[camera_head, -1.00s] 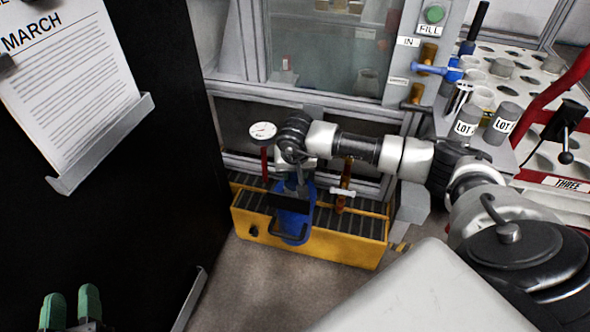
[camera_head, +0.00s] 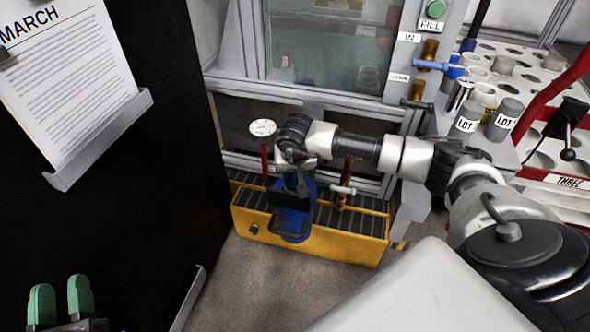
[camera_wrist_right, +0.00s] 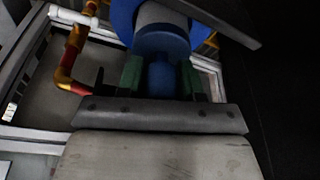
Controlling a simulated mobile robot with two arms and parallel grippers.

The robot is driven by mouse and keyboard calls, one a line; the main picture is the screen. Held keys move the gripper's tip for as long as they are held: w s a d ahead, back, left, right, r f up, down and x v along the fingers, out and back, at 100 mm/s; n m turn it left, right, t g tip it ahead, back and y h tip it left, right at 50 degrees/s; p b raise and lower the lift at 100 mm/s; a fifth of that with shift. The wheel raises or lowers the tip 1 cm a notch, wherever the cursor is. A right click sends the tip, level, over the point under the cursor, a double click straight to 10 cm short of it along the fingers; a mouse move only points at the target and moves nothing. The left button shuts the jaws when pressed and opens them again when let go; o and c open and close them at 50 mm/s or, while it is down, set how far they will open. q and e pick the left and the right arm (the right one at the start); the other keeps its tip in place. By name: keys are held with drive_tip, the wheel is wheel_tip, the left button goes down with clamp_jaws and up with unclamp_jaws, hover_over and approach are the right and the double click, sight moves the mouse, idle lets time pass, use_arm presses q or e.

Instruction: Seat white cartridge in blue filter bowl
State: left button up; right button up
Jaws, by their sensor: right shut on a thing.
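The blue filter bowl (camera_head: 291,224) stands in the yellow-framed tray, partly hidden by my right wrist in the head view. The right wrist view shows its blue wall (camera_wrist_right: 122,20) around a pale cylinder, the white cartridge (camera_wrist_right: 158,17), which has a blue cap end. My right gripper (camera_wrist_right: 161,80) has its green fingers shut on the narrow blue knob of that cap. The cartridge appears at least partly inside the bowl; its depth is hidden. My left gripper (camera_head: 61,300) is at the lower left, green fingers apart and empty.
The yellow tray (camera_head: 335,246) has a dark grate. A red-stemmed gauge (camera_head: 263,129) and a red-orange pipe with a white handle (camera_head: 343,190) flank the bowl. A black panel (camera_head: 160,190) stands at left.

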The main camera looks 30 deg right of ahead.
use_arm(q)
drive_tip(key=shift+s+r+t+h, duration=0.3)
drive_tip(key=shift+r+t+h, duration=0.1)
drive_tip(key=shift+r+t, duration=0.35)
use_arm(e)
drive_tip(key=shift+f, duration=0.4)
use_arm(q)
drive_tip(key=shift+s+d+r+t+b, duration=0.15)
drive_tip(key=shift+r+t+b, duration=0.1)
drive_tip(key=shift+r+b, duration=0.15)
use_arm(e)
drive_tip(key=shift+f, duration=0.15)
drive_tip(key=shift+f, duration=0.1)
use_arm(q)
drive_tip(key=shift+s+r+t+h+b, duration=0.5)
drive_tip(key=shift+s+r+t+h, duration=0.35)
drive_tip(key=shift+r+t, duration=0.45)
use_arm(e)
drive_tip(key=shift+f, duration=0.6)
use_arm(q)
drive_tip(key=shift+s+r+t, duration=0.1)
drive_tip(key=shift+s+t, duration=0.25)
drive_tip(key=shift+t, duration=0.05)
use_arm(e)
drive_tip(key=shift+f, duration=0.15)
use_arm(q)
drive_tip(key=shift+s+r, duration=0.2)
drive_tip(key=shift+s, duration=0.05)
use_arm(e)
drive_tip(key=shift+f, duration=0.15)
